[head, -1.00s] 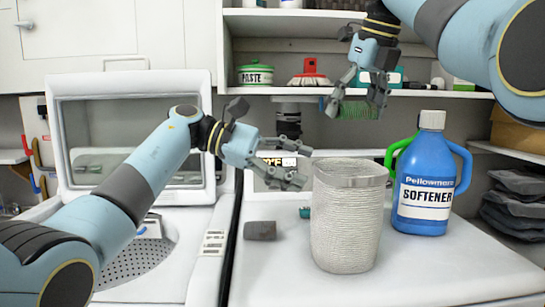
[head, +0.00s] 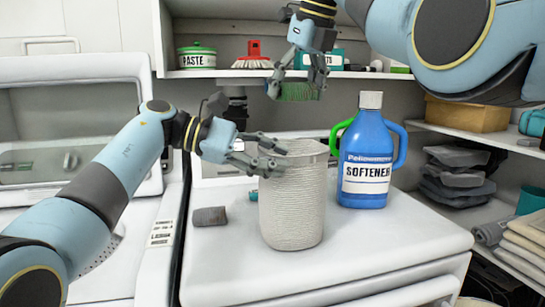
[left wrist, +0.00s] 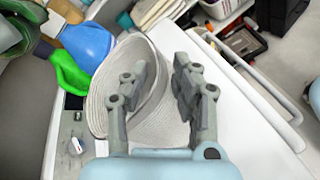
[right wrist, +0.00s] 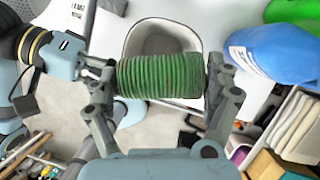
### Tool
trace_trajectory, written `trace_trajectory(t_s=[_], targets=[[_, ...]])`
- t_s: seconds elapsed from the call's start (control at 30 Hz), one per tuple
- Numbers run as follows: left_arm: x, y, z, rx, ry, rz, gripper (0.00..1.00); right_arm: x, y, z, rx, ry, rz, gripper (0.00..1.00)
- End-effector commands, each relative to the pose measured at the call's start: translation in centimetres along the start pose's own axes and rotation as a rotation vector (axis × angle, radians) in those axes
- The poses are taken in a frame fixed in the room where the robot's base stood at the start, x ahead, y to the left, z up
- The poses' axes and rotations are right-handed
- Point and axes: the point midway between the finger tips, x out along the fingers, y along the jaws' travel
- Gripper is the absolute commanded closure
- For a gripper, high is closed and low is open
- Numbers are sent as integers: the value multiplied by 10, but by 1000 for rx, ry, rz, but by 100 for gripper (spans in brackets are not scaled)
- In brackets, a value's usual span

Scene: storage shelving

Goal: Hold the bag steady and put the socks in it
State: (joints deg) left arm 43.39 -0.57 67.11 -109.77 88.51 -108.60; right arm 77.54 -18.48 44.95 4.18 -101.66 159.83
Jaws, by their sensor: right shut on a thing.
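The bag (head: 290,215) is an upright, off-white woven cylinder with an open top, standing on the white machine top. My left gripper (head: 272,158) is at the left of its rim. In the left wrist view my left gripper (left wrist: 160,72) is open, its fingers apart with the bag's wall (left wrist: 152,125) between them. My right gripper (head: 296,90) is above and behind the bag, shut on a green ribbed sock roll (right wrist: 160,76). The bag's opening (right wrist: 165,42) shows beyond the roll. A grey sock roll (head: 209,216) lies left of the bag. A small teal item (head: 253,195) is mostly hidden behind the bag.
A blue softener jug (head: 367,150) stands close behind the bag on the right. Side shelves (head: 470,140) hold folded cloths. The front right of the machine top is clear.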

Motion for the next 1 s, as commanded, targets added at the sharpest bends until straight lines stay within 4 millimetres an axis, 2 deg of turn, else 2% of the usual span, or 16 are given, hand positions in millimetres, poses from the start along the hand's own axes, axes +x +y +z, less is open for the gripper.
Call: trace_trajectory(t_s=[0.03,0.17,0.2,0.53,1.0], targets=[[0,0,0,0,0,0,82,0,0,0,0,0,0,47],[0,0,0,0,0,0,99,0,0,0,0,0,0,47],[0,0,0,0,0,0,100,0,0,0,0,0,0,47],[0,0,0,0,0,0,100,3,0,-1,0,1,0,47],[0,0,0,0,0,0,100,33,0,-13,1,0,1,47]])
